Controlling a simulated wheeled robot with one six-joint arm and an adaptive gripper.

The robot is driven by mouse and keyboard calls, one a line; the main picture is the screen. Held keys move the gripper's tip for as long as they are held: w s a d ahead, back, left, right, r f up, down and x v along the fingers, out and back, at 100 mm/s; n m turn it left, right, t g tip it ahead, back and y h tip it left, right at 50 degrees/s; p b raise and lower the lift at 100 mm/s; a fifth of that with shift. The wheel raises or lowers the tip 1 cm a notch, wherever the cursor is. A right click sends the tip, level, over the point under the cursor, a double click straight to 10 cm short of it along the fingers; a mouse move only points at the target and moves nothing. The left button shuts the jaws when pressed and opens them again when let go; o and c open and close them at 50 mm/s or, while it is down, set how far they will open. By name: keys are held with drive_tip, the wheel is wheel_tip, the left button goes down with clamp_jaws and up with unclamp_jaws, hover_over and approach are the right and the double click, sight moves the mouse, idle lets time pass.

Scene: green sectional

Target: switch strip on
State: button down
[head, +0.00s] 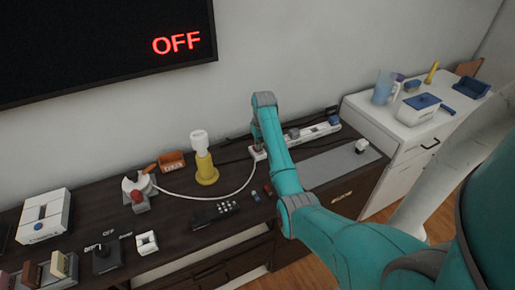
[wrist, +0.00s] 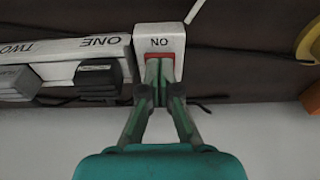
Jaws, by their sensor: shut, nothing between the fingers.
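The white power strip (head: 312,133) lies along the back of the dark cabinet, partly hidden behind my arm. In the wrist view its end block (wrist: 171,28) carries the label ON above a red switch (wrist: 172,62). My gripper (wrist: 158,72) is shut and empty, its fingertips over the red switch and covering its middle. I cannot tell whether they touch or press it. In the head view my gripper (head: 258,145) is at the strip's left end. The wall screen (head: 110,45) reads OFF in red.
A white cable (head: 215,197) runs left from the strip. A yellow-based lamp (head: 206,170) stands left of my gripper. A remote (head: 213,213) lies in front.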

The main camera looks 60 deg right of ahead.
drive_tip(key=shift+f, duration=0.35)
drive_tip(key=shift+r, duration=3.55)
